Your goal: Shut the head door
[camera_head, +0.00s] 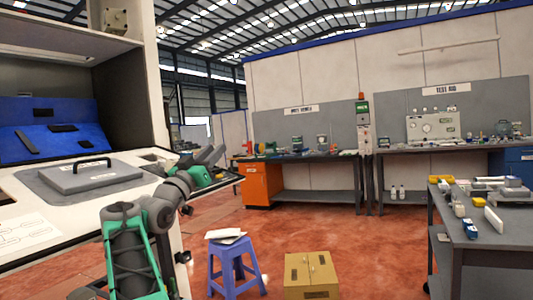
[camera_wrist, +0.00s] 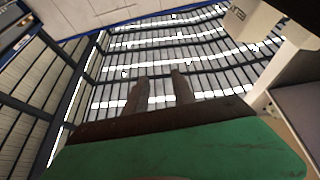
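The dispenser (camera_head: 128,85) stands at the left of the head view, with its upper part cut off by the frame. A small beige unit (camera_head: 116,20) shows in its open upper part. I cannot tell the head door for certain in either view. My gripper (camera_head: 213,155) is right of the dispenser's work surface, apart from the upper part. In the wrist view its two fingers (camera_wrist: 157,78) stand apart with nothing between them, pointing at the roof. A white part with raised lettering (camera_wrist: 237,14) is at the upper right there.
A grey plate with a black handle (camera_head: 90,174) lies on the dispenser's work surface. A blue stool (camera_head: 232,268) and a cardboard box (camera_head: 311,275) stand on the red floor. A grey bench (camera_head: 480,245) is at right.

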